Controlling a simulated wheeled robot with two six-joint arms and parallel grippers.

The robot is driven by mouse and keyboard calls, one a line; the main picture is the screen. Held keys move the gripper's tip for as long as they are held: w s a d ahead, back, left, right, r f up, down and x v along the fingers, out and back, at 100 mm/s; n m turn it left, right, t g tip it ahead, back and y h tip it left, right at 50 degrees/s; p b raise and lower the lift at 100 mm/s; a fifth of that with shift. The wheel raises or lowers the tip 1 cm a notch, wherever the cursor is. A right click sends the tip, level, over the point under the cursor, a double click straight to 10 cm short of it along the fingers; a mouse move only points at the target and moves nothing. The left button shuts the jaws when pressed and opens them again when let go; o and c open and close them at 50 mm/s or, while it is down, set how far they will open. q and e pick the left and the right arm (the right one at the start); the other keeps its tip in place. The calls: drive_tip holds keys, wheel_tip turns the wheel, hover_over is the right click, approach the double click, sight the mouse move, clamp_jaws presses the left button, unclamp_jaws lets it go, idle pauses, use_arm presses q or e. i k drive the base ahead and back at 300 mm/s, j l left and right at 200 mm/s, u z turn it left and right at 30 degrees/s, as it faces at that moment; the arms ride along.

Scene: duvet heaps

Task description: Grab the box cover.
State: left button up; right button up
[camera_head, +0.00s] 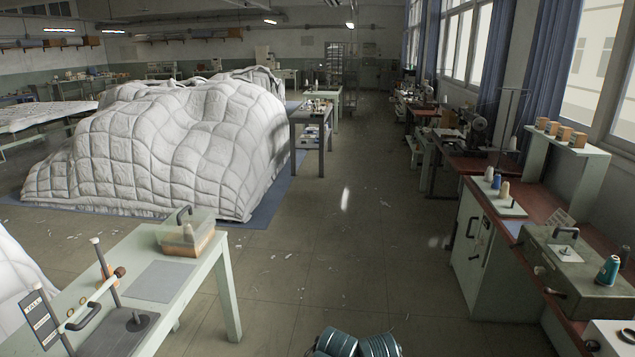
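A clear plastic box (200,242) with a tan lower part stands on the pale green table at the left. A see-through cover with a dark upright handle (183,215) appears to sit on it; a cone of thread shows there too. At the right, a grey-green case (575,272) on the red-topped bench has a light plate with a dark handle (567,238) on top. I cannot tell which of the two the task means.
The green table (212,262) also bears a grey mat (160,281) and a stand with rods and a labelled sign (40,318). A large white quilted heap (185,145) lies on a blue mat behind. The middle aisle floor is mostly clear, with scattered scraps.

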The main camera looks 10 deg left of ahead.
sight(188, 228)
drive_tip(key=i+u, duration=0.35)
drive_tip(key=i, duration=0.15)
drive_tip(key=i+l+u, duration=0.15)
drive_tip(key=i+u, duration=0.25)
drive_tip(key=i+l+u, duration=0.35)
drive_tip(key=i, duration=0.2)
drive_tip(key=i+l+u, duration=0.2)
drive_tip(key=i+u, duration=0.15)
drive_tip(key=i+l+u, duration=0.4)
drive_tip(key=i, duration=0.45)
